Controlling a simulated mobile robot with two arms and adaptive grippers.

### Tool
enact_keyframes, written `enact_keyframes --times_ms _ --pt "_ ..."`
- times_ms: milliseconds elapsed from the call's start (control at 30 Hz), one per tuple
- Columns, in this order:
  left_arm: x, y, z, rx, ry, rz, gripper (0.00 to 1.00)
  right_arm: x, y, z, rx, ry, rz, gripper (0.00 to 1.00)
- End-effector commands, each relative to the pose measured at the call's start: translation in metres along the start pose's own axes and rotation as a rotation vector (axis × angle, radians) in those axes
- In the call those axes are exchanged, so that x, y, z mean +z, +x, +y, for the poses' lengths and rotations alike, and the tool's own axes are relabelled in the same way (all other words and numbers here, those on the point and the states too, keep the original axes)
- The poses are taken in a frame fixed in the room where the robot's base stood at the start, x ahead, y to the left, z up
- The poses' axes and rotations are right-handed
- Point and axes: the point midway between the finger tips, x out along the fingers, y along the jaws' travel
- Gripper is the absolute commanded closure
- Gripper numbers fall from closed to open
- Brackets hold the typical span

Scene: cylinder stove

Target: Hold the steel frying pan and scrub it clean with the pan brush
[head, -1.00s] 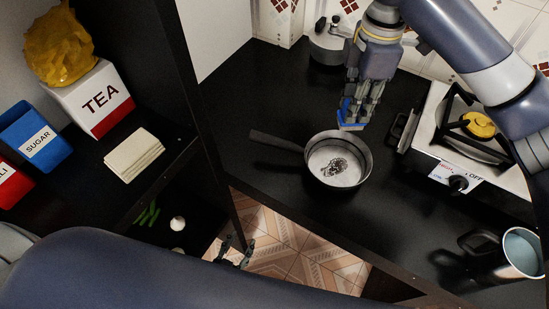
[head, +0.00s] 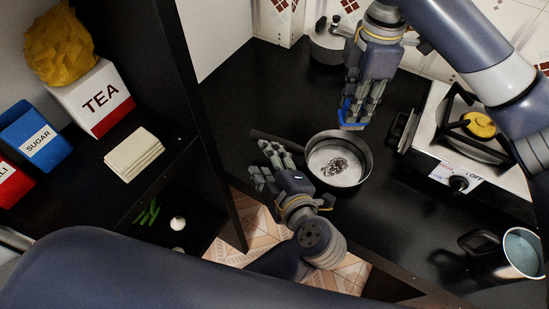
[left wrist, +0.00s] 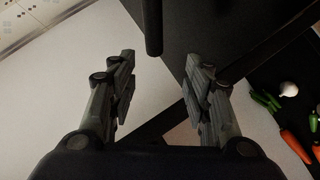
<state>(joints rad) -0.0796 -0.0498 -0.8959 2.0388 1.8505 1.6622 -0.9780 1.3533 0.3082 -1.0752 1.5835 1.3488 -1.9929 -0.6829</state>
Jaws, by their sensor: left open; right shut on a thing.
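The steel frying pan (head: 352,183) sits on the black counter with a dark smudge on its inner floor. Its dark handle (head: 262,135) points left. My left gripper (head: 261,158) is open and empty, just in front of the handle and left of the pan. In the left wrist view a dark bar, apparently the handle (left wrist: 153,28), lies ahead between the spread fingers (left wrist: 160,68). My right gripper (head: 356,103) is shut on the blue pan brush (head: 348,118), above and behind the pan. Its fingers hide part of the brush.
A stove (head: 487,160) with a yellow-centred burner stands at the right. A metal mug (head: 507,262) is at the front right. A dark shelf at the left holds a TEA box (head: 98,100), a SUGAR box (head: 38,140) and a folded cloth (head: 134,154). Vegetables lie lower.

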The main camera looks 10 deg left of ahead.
Motion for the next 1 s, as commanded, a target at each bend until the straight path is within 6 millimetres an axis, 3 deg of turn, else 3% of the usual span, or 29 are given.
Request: enact_keyframes --times_ms 133,267,700,1000 --pt "0.009 -0.008 0.011 -0.013 -0.039 -0.049 0.55 0.0 0.0 0.0 0.0 0.0 0.0 0.95" --pt "0.01 0.003 0.012 -0.014 -0.041 -0.053 0.55 0.0 0.0 0.0 0.0 0.0 0.0 0.95" --pt "0.013 0.083 0.011 -0.013 -0.039 -0.049 0.55 0.0 0.0 0.0 0.0 0.0 0.0 0.95" --pt "0.015 0.109 0.01 -0.015 -0.04 -0.052 0.55 0.0 0.0 0.0 0.0 0.0 0.0 0.95"
